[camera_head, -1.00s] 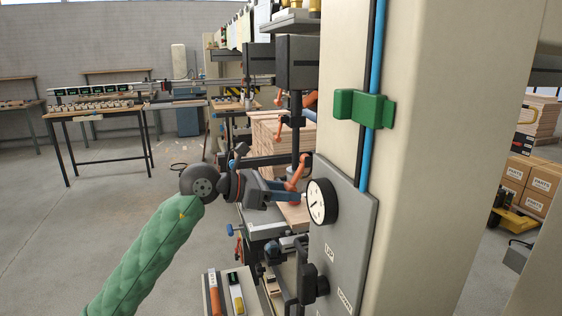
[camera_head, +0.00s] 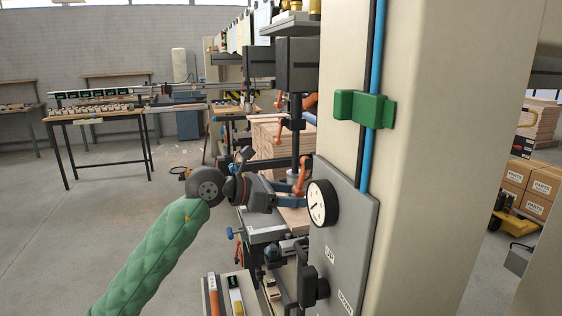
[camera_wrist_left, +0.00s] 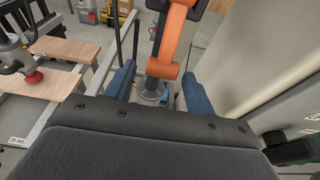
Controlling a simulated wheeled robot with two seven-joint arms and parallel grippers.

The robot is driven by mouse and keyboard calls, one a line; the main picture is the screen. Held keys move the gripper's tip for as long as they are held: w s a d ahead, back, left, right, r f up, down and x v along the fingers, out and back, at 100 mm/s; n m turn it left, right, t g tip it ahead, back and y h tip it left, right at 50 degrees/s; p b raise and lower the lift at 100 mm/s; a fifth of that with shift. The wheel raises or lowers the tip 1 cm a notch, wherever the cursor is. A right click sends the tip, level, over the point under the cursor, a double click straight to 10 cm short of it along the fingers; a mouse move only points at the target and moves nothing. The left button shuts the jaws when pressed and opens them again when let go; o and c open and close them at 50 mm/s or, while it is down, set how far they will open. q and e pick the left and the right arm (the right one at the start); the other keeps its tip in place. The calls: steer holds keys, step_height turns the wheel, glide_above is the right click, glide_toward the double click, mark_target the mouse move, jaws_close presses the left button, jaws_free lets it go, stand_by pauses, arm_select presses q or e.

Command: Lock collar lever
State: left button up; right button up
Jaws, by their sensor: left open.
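My left gripper (camera_head: 292,199) reaches in from the left, its blue fingers close to an orange collar lever (camera_head: 303,176) beside the machine column. In the left wrist view the open fingers of my left gripper (camera_wrist_left: 158,88) stand on either side of the lower end of the orange lever (camera_wrist_left: 170,42). The lever rises away from the gripper there, above a grey round part (camera_wrist_left: 152,95). I cannot tell whether either finger touches it. My right gripper is not in view.
A grey panel with a round dial (camera_head: 322,203) and a black knob (camera_head: 311,287) stands just right of my gripper. Wooden boards (camera_head: 270,143) lie behind it. A blue-handled clamp (camera_head: 262,234) is below. Open floor lies at left.

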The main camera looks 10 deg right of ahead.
arm_select(q)
steer(key=shift+a, duration=0.15)
steer(key=shift+b+v, duration=0.7)
steer(key=shift+v, duration=1.2)
steer(key=shift+b+v, duration=0.75)
steer(key=shift+v, duration=1.2)
